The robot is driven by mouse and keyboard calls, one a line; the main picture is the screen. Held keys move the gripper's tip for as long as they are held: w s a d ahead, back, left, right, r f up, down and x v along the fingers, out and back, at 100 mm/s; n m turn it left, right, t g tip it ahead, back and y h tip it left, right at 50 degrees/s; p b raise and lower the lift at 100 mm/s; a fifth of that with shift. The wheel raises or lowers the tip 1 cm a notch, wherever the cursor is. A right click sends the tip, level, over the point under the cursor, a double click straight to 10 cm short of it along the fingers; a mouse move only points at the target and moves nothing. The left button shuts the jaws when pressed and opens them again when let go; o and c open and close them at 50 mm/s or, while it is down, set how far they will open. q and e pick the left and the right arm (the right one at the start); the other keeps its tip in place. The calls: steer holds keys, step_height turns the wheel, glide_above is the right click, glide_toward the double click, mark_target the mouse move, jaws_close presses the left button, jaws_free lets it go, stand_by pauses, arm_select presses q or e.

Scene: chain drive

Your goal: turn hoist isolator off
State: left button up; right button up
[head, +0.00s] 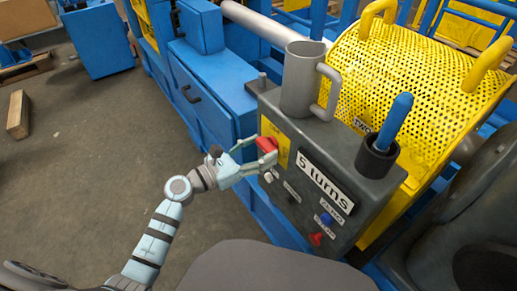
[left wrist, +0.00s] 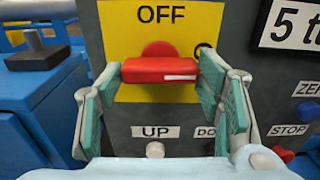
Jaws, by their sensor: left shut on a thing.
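The hoist isolator's red handle (head: 267,145) sits on a yellow plate (head: 281,143) on the left part of the dark grey control box. In the left wrist view the handle (left wrist: 160,70) lies crosswise, with its white mark at the right end. The word OFF stands above it on the yellow plate (left wrist: 122,22). A marking right of the handle is mostly hidden by a finger. My left gripper (head: 260,157) has its fingers at both ends of the handle and is shut on it. My right gripper is not in view.
Below the handle are UP and DOWN labels and a pale button (left wrist: 155,149). A grey mug (head: 301,80) and a blue-handled tool (head: 396,119) in a holder stand on top.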

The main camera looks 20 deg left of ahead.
arm_select(q)
steer(key=shift+r+n+p, duration=0.1)
steer(key=shift+n+p, duration=0.45)
steer(key=shift+n, duration=0.05)
steer(key=shift+n+p, duration=0.55)
steer(key=shift+n, duration=0.25)
steer(key=n+p, duration=0.2)
steer(key=n, duration=0.1)
steer(key=shift+n+p, duration=0.3)
steer(key=n+p, duration=0.1)
steer(key=n, duration=0.1)
steer(key=shift+n+p, duration=0.4)
steer(key=n+p, duration=0.2)
steer(key=n, duration=0.2)
steer(key=shift+p, duration=0.3)
steer(key=shift+n+p, duration=0.95)
steer(key=shift+n, duration=1.25)
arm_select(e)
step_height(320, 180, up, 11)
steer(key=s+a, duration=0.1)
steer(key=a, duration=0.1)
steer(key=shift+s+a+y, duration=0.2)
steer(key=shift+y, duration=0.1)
arm_select(q)
steer(key=o, duration=1.2)
steer(key=shift+c, duration=0.2)
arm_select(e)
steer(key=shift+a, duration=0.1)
